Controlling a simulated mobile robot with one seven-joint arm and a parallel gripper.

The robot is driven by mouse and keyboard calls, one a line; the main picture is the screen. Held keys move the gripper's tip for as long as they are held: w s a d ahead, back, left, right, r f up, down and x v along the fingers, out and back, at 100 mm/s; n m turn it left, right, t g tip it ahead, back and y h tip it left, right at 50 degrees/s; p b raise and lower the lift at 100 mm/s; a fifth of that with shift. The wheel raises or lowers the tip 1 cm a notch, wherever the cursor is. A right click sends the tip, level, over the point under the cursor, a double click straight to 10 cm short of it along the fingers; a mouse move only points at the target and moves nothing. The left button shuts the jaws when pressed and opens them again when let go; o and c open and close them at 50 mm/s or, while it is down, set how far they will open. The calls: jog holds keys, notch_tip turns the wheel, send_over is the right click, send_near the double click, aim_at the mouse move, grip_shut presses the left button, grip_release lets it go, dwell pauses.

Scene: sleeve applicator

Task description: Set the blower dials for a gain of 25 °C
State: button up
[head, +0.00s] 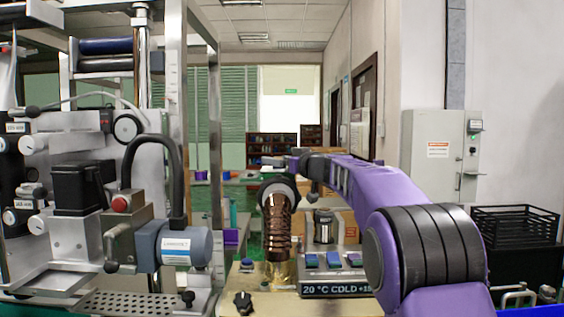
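A tan bench panel (270,303) in the lower middle carries the controls. A dark display (335,289) on its front reads "20 °C COLD +15", with its right end close to my arm's edge. Several blue pieces (333,260), perhaps dials or switches, sit in a row just above the display. A black knob (243,303) stands at the panel's front left. A ribbed copper-coloured tube (278,228) with a dark round top stands behind it. My purple arm reaches in from the right. Its dark far end, seemingly my gripper (314,188), is above the panel; its fingers are too small to read.
A metal machine with a grey-blue motor (184,247) and a red button (120,203) fills the left. A dark cylinder (324,226) stands behind the blue pieces. A black wire basket (513,226) is at the right. A grey wall cabinet (440,154) hangs behind.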

jog(key=v, duration=1.7)
jog(key=shift+s, duration=0.15)
jog(key=shift+d+r, duration=0.1)
